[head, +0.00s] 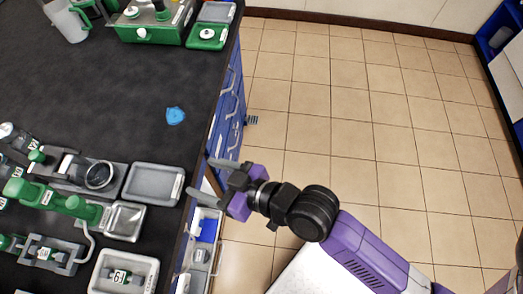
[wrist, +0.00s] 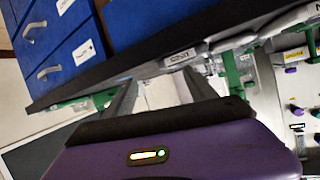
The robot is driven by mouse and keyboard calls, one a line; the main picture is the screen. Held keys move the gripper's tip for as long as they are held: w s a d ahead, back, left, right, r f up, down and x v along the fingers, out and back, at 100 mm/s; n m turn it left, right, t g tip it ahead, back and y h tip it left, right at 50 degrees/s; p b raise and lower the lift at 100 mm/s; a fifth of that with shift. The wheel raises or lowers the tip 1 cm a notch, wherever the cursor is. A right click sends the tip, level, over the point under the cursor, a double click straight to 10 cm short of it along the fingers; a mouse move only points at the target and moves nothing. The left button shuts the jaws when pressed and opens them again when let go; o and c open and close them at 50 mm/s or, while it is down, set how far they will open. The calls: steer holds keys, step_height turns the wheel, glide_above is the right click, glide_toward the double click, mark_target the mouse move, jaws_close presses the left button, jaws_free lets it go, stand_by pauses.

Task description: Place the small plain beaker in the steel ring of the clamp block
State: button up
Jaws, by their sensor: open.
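The clamp block (head: 70,172) lies on the dark bench at the left of the head view. Its steel ring (head: 100,175) is a dark-rimmed round opening at the block's right end, and it looks empty. I cannot pick out a small plain beaker with certainty in either view. My gripper (head: 198,176) is open and empty by the bench's right edge, to the right of the ring. In the wrist view the two grey fingers of my gripper (wrist: 158,82) are apart, with the bench edge behind them.
A grey tray (head: 154,184) lies between the ring and my gripper. A blue item (head: 175,116) lies alone on the bench, with clear surface around it. Green equipment (head: 150,32) stands at the back. Blue drawers (head: 229,105) line the bench side. Tiled floor (head: 350,110) is open at right.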

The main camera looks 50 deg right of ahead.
steer(key=s+d+r+h, duration=0.1)
steer(key=s+d+r, duration=0.1)
steer(key=s, duration=0.5)
steer(key=s+d+r+m+t+h, duration=0.1)
steer(key=s+d+r, duration=0.1)
steer(key=s+d, duration=0.2)
steer(key=s+d+r+m+h, duration=0.1)
steer(key=s+d, duration=0.3)
steer(key=s, duration=0.5)
steer(key=shift+s+r+t+h, duration=0.3)
steer(key=shift+r+t+h, duration=0.1)
steer(key=shift+h, duration=0.1)
